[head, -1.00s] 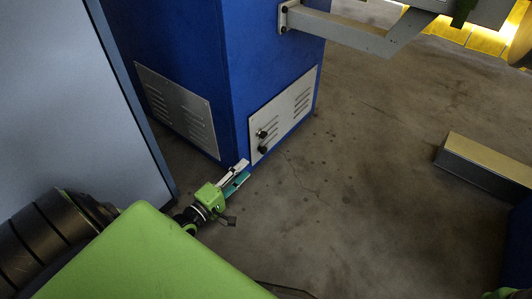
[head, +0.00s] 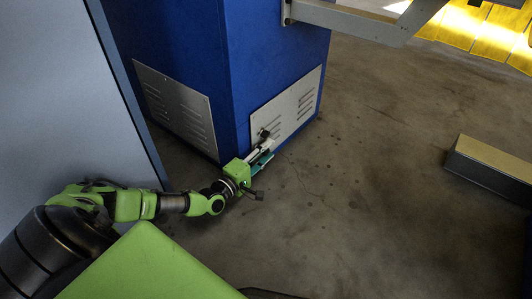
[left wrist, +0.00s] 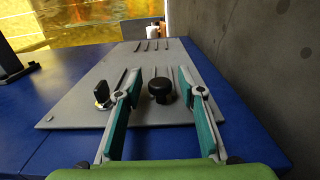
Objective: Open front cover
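The front cover (head: 290,105) is a grey slotted plate on the lower right face of a blue machine; it looks closed. In the left wrist view the cover (left wrist: 75,108) carries a round black knob (left wrist: 161,92) and a metal latch with a dark top (left wrist: 102,93). My left gripper (head: 264,152) is at the cover's lower left corner, partly hiding the fittings. In the left wrist view its teal-padded fingers (left wrist: 158,76) are open. The black knob appears between them, with no visible contact; the latch is just outside the left finger. My right gripper is not in view.
The blue machine (head: 210,50) has another slotted plate (head: 172,107) on its left face. A grey cabinet (head: 60,90) stands close on the left. A grey arm (head: 350,20) juts from the machine above. A low beam (head: 490,165) lies at right. The floor between is clear.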

